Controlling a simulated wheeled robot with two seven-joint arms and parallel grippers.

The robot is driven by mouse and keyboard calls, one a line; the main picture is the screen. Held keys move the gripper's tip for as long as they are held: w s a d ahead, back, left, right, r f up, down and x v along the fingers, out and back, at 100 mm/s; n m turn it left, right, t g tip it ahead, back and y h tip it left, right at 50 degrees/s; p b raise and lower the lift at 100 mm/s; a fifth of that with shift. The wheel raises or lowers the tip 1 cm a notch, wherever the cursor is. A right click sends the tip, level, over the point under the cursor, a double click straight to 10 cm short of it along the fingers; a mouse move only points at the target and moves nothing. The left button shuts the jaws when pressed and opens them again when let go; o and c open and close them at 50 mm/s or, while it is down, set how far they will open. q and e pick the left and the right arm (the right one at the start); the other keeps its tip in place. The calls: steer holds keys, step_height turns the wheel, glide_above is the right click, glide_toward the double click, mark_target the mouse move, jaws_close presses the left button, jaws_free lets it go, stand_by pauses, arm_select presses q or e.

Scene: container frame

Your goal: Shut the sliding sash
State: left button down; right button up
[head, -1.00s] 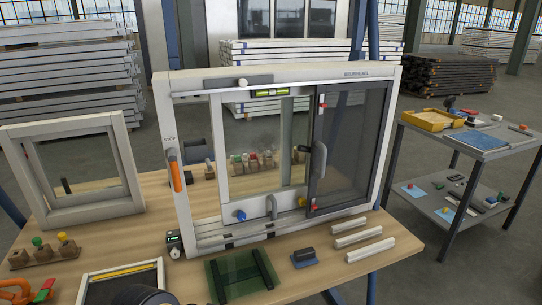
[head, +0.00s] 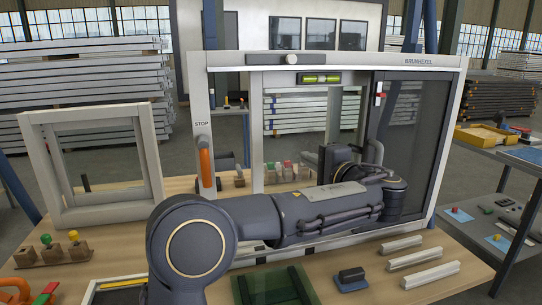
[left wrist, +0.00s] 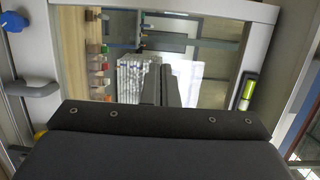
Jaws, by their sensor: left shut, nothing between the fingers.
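The window frame (head: 330,62) stands upright on the bench. My left arm reaches across the lower front. My left gripper (head: 331,162) is just left of the pull handle, its tips mostly hidden; I cannot tell whether it touches. In the left wrist view its fingers (left wrist: 161,86) are together, empty. My right gripper is out of view.
An orange handle (head: 206,168) is on the left jamb near a STOP label. A green level (head: 320,78) is on the top rail. A smaller frame (head: 40,165) stands left. Pale bars (head: 416,258) and a dark-handled block (head: 350,280) lie in front.

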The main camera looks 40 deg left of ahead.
mark_target(267, 142)
arm_select(q)
steer(key=shift+y, duration=0.3)
steer(key=x, duration=0.6)
steer(key=p+x, duration=0.1)
steer(key=x, duration=0.2)
steer(key=shift+w+r, duration=0.2)
steer(key=shift+r, duration=0.05)
steer(key=s+a, duration=0.2)
steer(key=shift+a, duration=0.25)
steer(key=shift+s+a, duration=0.3)
steer(key=shift+s, duration=0.05)
